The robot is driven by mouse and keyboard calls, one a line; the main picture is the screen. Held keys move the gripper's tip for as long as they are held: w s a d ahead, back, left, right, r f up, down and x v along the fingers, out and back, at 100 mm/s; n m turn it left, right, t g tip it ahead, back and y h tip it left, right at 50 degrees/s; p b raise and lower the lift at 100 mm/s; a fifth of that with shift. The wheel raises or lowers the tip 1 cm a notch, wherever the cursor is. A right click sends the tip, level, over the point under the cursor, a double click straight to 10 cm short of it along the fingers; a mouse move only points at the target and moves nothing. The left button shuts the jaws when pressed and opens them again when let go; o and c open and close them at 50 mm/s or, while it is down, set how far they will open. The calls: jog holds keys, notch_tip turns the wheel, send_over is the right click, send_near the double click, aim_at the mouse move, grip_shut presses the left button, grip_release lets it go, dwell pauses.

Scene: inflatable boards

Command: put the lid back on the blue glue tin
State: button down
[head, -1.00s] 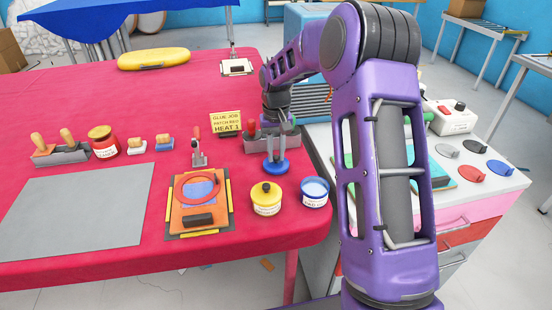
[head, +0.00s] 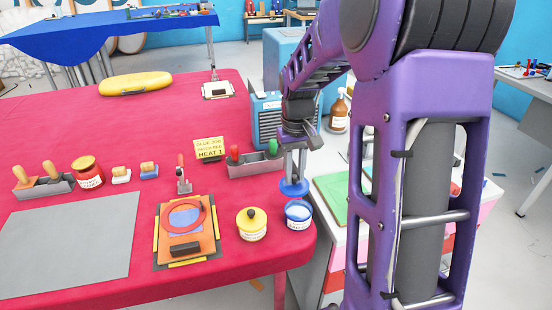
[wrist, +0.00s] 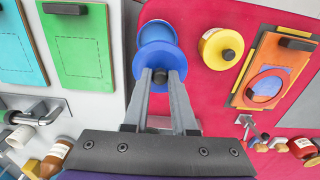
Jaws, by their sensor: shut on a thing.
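My gripper (head: 296,172) is shut on the blue lid (head: 294,188), gripping it from above by its knob. The lid also shows between my fingertips in the wrist view (wrist: 158,60). The blue glue tin (head: 299,217) stands upright and open near the table's front right corner, its pale contents showing. The lid hangs above and slightly behind the tin in the head view, overlapping its far rim. In the wrist view the lid hides part of the tin (wrist: 157,30). I see no clear contact between them.
A yellow tin (head: 251,226) with its lid on stands just left of the blue tin. A tool tray (head: 257,167) lies behind. An orange board (head: 187,229) lies further left. A counter with a green panel (head: 332,200) adjoins the table at right.

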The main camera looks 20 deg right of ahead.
aim_at(300, 190)
jog(key=shift+s+d, duration=0.2)
jog(key=shift+s, duration=0.35)
jog(key=shift+s+d, duration=0.2)
jog(key=shift+s, duration=0.3)
notch_tip(300, 190, down, 5)
jog(key=b, duration=0.4)
jog(key=shift+r, duration=0.15)
jog(key=shift+f+b, duration=0.4)
jog(key=shift+f, duration=0.45)
jog(key=shift+r, duration=0.1)
jog(key=shift+f+p, duration=0.25)
jog(key=shift+p, duration=0.1)
dwell(0.8)
jog(key=shift+c, duration=0.8)
grip_release()
